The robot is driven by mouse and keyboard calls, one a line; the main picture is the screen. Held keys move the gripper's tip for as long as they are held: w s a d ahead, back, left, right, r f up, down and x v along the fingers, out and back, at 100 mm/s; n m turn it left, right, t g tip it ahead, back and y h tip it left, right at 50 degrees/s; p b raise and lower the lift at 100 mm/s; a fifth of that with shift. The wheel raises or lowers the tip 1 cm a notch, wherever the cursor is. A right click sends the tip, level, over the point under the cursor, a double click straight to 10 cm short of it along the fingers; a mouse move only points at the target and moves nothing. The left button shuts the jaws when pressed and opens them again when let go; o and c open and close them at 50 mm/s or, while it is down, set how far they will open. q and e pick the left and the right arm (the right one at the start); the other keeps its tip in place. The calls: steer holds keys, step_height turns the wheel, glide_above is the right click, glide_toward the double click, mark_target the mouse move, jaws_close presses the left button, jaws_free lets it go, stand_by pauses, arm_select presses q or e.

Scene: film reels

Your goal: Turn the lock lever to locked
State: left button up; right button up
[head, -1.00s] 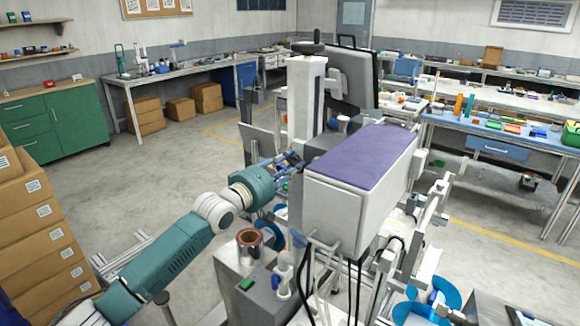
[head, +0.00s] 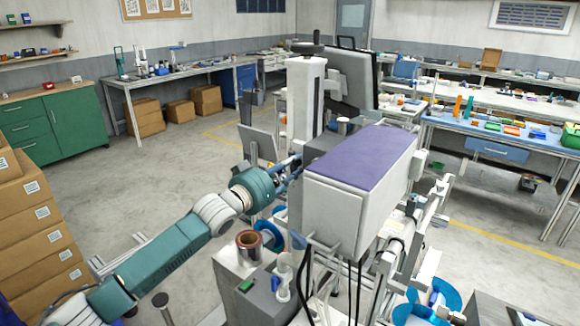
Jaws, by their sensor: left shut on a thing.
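The white machine with a purple top (head: 362,160) stands in the middle of the head view. My left gripper (head: 293,172) reaches in from the left to the machine's far left side. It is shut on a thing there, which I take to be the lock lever. The lever itself cannot be made out; the gripper and the machine's white housing (head: 333,213) hide that spot. The fingertips are mostly hidden too. My right gripper does not show.
A copper-coloured roll (head: 249,242) stands on a grey unit in front of the arm. Blue reels (head: 270,234) sit close below the wrist. Stacked cardboard boxes (head: 38,235) are at the left edge. The floor (head: 130,185) between is clear.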

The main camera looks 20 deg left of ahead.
arm_select(q)
steer(key=shift+d+m, duration=0.15)
steer(key=shift+m, duration=0.65)
steer(key=shift+f, duration=0.15)
steer(key=o, duration=1)
steer(key=shift+s, duration=0.1)
steer(key=shift+s+a, duration=0.2)
steer(key=shift+s, duration=0.3)
steer(key=v, duration=1.1)
steer(key=shift+d, duration=0.1)
